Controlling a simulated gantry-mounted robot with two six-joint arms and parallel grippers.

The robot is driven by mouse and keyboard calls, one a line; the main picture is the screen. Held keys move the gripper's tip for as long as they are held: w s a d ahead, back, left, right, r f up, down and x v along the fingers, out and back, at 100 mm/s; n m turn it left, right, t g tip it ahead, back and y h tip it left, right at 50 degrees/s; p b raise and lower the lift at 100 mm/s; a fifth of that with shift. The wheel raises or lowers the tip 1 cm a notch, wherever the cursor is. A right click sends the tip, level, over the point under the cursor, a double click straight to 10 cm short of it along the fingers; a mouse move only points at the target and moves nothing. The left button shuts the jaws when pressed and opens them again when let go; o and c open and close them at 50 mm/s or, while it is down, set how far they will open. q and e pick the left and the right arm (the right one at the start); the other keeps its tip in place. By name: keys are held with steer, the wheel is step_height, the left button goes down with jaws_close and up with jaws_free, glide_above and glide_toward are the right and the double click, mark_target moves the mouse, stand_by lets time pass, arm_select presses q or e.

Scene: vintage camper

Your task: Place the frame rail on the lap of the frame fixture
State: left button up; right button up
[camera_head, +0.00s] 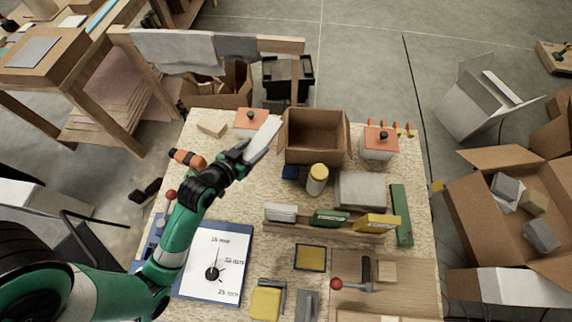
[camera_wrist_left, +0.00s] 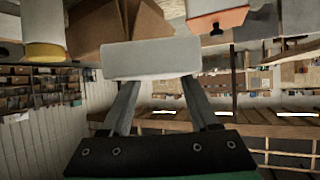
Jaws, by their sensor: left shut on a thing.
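My left gripper (camera_head: 244,154) is shut on a pale grey-white block (camera_head: 264,142), held by one end above the back left of the bench, near an orange-lidded box. In the left wrist view the block (camera_wrist_left: 150,60) lies across both fingertips (camera_wrist_left: 165,84). I cannot tell whether this block is the frame rail. A wooden board with a red-knobbed clamp and a small wood block (camera_head: 408,278) lies at the front right; it may be the frame fixture. A long green bar (camera_head: 401,215) lies at the bench's right side. My right gripper is not in view.
An open cardboard box (camera_head: 316,136) stands at the back of the bench (camera_head: 262,196). A wooden rack (camera_head: 330,224) holds white, green and yellow pieces mid-bench. A grey slab (camera_head: 361,189), a yellow-topped cylinder (camera_head: 317,180) and a white dial board (camera_head: 215,262) also take up room.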

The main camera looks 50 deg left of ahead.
arm_select(q)
steer(key=b, duration=0.4)
glide_above(261, 177)
step_height(261, 177, down, 14)
steer(key=shift+f+b, duration=0.8)
steer(key=shift+f, duration=1.15)
steer(key=shift+f, duration=0.2)
steer(key=o, duration=1.5)
steer(key=shift+s, duration=0.1)
steer(key=shift+c, duration=0.2)
steer(key=shift+r, duration=0.3)
steer(key=p+v, duration=0.2)
steer(key=v, duration=1)
steer(key=shift+f, duration=0.15)
